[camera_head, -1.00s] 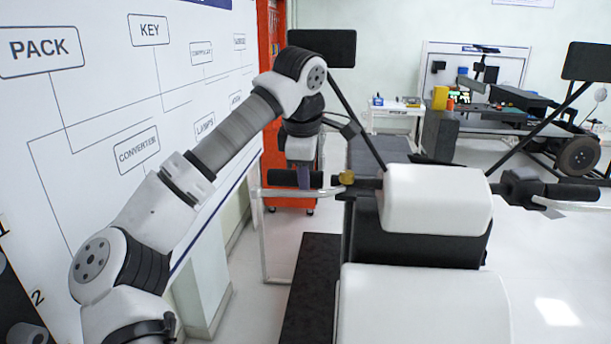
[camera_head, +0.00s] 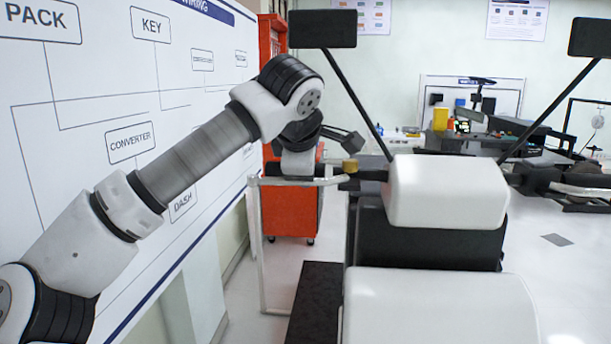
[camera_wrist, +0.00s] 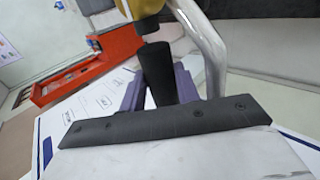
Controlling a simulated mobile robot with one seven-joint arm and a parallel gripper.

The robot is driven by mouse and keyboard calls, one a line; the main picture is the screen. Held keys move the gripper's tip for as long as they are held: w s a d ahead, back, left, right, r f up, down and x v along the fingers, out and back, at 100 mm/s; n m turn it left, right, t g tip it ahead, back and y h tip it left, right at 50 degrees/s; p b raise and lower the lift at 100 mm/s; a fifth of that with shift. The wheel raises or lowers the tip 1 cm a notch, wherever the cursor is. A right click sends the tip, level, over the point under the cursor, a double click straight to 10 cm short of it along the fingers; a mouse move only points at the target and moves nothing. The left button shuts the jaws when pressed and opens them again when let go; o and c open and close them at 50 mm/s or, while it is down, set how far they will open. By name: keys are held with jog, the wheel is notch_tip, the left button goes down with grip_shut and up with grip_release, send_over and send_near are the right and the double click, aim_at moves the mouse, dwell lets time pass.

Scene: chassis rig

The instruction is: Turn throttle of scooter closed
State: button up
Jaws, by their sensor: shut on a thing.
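The scooter (camera_head: 445,192) has a white front body and a handlebar reaching to both sides. Its throttle is the black grip at the left end of the handlebar, mostly covered by my wrist in the head view. In the wrist view the dark throttle grip (camera_wrist: 157,68) runs between my purple fingers. My gripper (camera_wrist: 159,82) is shut on it, one finger on each side. A dark plate on my gripper hides the lower end of the grip. How far the throttle is turned cannot be told.
A silver bar (camera_head: 254,245) curves beside the grip. A yellowish knob (camera_head: 350,166) sits inboard of it. A mirror (camera_head: 322,29) rises above on a stalk. A labelled white board (camera_head: 60,150) stands close to my arm at left, and an orange cabinet (camera_head: 289,212) stands behind.

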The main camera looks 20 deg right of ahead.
dwell(0.3)
jog(key=o, duration=1)
jog(key=shift+c, duration=0.2)
